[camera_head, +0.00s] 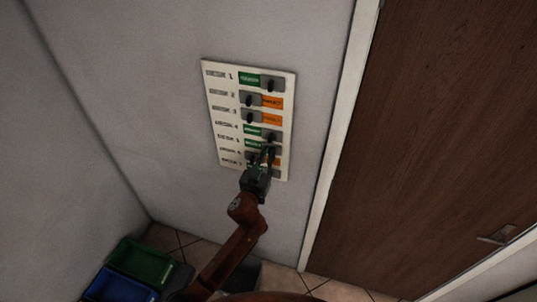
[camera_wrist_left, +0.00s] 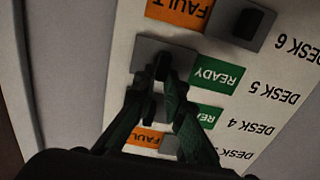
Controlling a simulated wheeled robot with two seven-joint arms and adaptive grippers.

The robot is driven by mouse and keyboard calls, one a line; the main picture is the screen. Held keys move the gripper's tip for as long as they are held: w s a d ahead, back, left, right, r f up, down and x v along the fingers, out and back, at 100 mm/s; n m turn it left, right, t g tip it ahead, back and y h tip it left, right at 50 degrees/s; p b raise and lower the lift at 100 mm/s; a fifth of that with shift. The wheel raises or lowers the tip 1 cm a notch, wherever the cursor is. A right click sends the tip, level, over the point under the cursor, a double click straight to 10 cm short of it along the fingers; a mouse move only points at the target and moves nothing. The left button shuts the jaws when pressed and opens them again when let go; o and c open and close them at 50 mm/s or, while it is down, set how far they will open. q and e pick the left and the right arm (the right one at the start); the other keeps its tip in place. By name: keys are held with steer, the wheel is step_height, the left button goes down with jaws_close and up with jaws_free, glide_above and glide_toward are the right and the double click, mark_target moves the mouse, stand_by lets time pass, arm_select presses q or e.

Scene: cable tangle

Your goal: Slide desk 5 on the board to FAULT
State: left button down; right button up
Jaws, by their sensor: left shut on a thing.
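A white board (camera_head: 287,120) on the wall carries several rows of desk labels with grey sliders. The wrist view shows the rows upside down. In the desk 5 row, the green READY patch (camera_wrist_left: 217,74) shows beside the label (camera_wrist_left: 268,93). The grey desk 5 slider (camera_wrist_left: 144,50) sits at the end away from the label, and no orange shows in that row. My left gripper (camera_wrist_left: 160,80) is shut on the dark knob of this slider. In the head view the left gripper (camera_head: 268,151) partly hides the lower rows. My right gripper is not in view.
The desk 6 slider (camera_wrist_left: 240,24) sits close above in the wrist view, beside an orange FAULT patch (camera_wrist_left: 180,11). A brown door (camera_head: 440,130) with a handle is on the right. Green (camera_head: 140,262) and blue (camera_head: 118,285) bins stand on the floor at lower left.

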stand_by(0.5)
arm_select(q)
steer(key=a, duration=0.2)
steer(key=w+a+p, duration=0.1)
steer(key=a, duration=0.2)
steer(key=w+a, duration=0.1)
steer(key=a, duration=0.1)
steer(key=shift+w+a+p, duration=0.25)
steer(key=shift+a+p, duration=0.1)
steer(key=shift+a, duration=0.05)
steer(key=shift+d, duration=0.1)
steer(key=c, duration=2)
jaws_free()
steer(key=shift+s, duration=0.1)
